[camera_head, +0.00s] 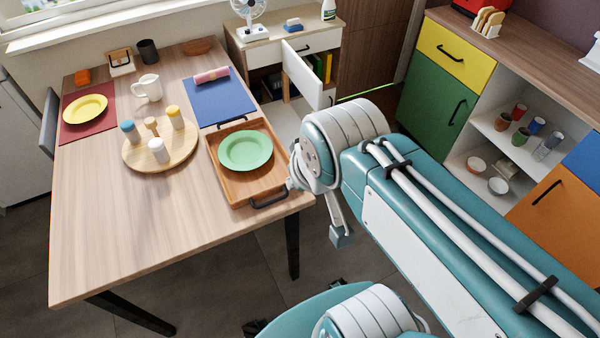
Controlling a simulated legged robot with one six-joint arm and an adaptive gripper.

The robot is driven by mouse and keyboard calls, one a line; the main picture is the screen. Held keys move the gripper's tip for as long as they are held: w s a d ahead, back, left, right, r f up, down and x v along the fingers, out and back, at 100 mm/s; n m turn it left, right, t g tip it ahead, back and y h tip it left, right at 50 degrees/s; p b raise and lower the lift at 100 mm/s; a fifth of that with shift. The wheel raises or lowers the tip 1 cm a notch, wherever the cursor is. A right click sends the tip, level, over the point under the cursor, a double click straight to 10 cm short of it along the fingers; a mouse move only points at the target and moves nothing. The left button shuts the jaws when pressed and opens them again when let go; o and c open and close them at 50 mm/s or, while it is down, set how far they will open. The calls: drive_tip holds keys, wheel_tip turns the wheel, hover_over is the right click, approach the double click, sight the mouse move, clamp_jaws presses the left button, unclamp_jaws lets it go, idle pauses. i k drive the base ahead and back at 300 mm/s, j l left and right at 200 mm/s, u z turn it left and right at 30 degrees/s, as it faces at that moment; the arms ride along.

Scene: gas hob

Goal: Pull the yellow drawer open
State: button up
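The yellow drawer (470,68) is at the top of the cabinet on the right, above a green door. Its front looks flush with the cabinet, so it appears closed. A dark slanted bar handle crosses its front. My gripper (338,232) is mostly hidden behind my large teal and white arm; only a narrow finger-like part shows below the arm's joint, near the table's right corner. It is well to the lower left of the drawer and apart from it. Whether it is open or shut does not show.
The green door (432,112) is below the drawer, beside open shelves with cups and bowls. A toaster (475,5) and toast rack (487,22) stand on the countertop. The dining table (90,215) with a wooden tray (238,195) is at left. A white cabinet door (302,76) stands open behind my arm.

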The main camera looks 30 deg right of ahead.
sight(466, 62)
drive_tip(key=z, duration=1.65)
drive_tip(key=i+l, duration=0.25)
drive_tip(key=i, duration=0.2)
drive_tip(key=i+l, duration=0.2)
drive_tip(key=i, duration=0.25)
drive_tip(key=i+l, duration=0.25)
drive_tip(key=i, duration=0.2)
drive_tip(key=i+l, duration=0.2)
drive_tip(key=i, duration=0.2)
drive_tip(key=i+l+z, duration=0.1)
drive_tip(key=i+l, duration=0.15)
drive_tip(key=i, duration=0.2)
